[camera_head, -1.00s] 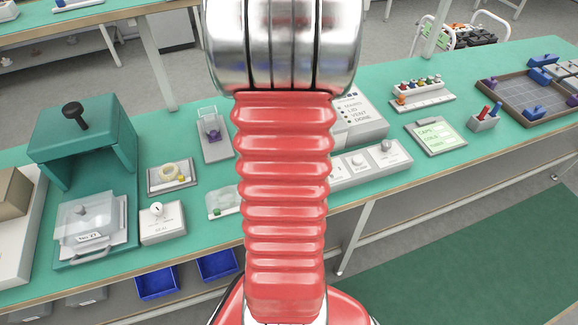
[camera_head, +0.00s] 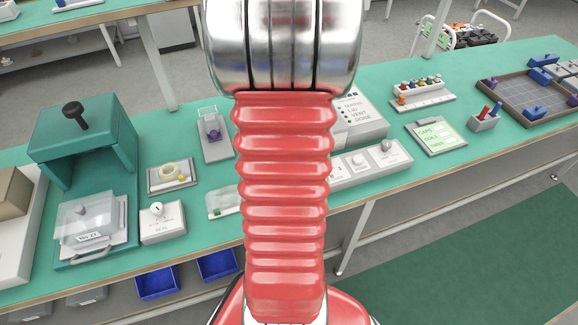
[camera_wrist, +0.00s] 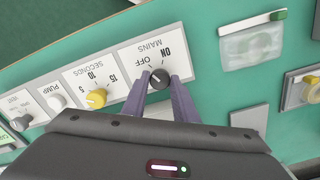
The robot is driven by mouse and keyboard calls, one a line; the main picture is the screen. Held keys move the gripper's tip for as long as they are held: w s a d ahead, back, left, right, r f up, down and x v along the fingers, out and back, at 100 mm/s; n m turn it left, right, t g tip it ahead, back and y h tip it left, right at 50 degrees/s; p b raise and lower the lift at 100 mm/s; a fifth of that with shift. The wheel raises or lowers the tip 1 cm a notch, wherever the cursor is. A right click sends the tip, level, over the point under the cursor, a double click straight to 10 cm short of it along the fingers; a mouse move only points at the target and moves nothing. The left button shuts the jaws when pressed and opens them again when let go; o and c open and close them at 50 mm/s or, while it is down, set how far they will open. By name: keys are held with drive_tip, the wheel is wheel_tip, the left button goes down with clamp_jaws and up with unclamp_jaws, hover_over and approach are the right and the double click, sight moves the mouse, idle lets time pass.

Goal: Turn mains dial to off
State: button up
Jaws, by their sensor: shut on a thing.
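The mains dial (camera_wrist: 159,79) is a dark round knob on a white panel (camera_wrist: 124,64) marked MAINS, ON and OFF, seen in the wrist view. My gripper (camera_wrist: 160,84) has its two purple fingers on either side of the knob and is shut on it. A pale pointer mark shows on the knob and appears to lie toward the OFF side, though it is small. In the head view my arm hides the dial and the gripper; only the right part of the control strip (camera_head: 350,176) shows.
A white indicator box (camera_head: 360,124) stands behind the strip. A teal press-like housing (camera_head: 82,140) and a seal box (camera_head: 162,222) are to the left on the green bench.

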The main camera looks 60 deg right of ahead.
idle(0.3)
drive_tip(key=o, duration=1.1)
drive_tip(key=shift+c, duration=0.2)
wheel_tip(320, 180, up, 14)
drive_tip(key=shift+w+f, duration=0.1)
idle(0.4)
drive_tip(key=w+a+r+n+t, duration=0.1)
drive_tip(key=w+a+r+n, duration=0.2)
drive_tip(key=a, duration=0.6)
drive_tip(key=w+a+r+n+t+h, duration=0.15)
drive_tip(key=w+a+n, duration=0.3)
drive_tip(key=a, duration=0.45)
drive_tip(key=w+a+r+n+t, duration=0.1)
drive_tip(key=w+a+r+n, duration=0.15)
drive_tip(key=w+a, duration=0.4)
drive_tip(key=s+a+n+t+y, duration=0.1)
drive_tip(key=s+a+n+t, duration=0.1)
drive_tip(key=a, duration=1)
drive_tip(key=shift+s+a+n, duration=0.3)
drive_tip(key=shift+s+n, duration=0.3)
drive_tip(key=shift+n, duration=0.6)
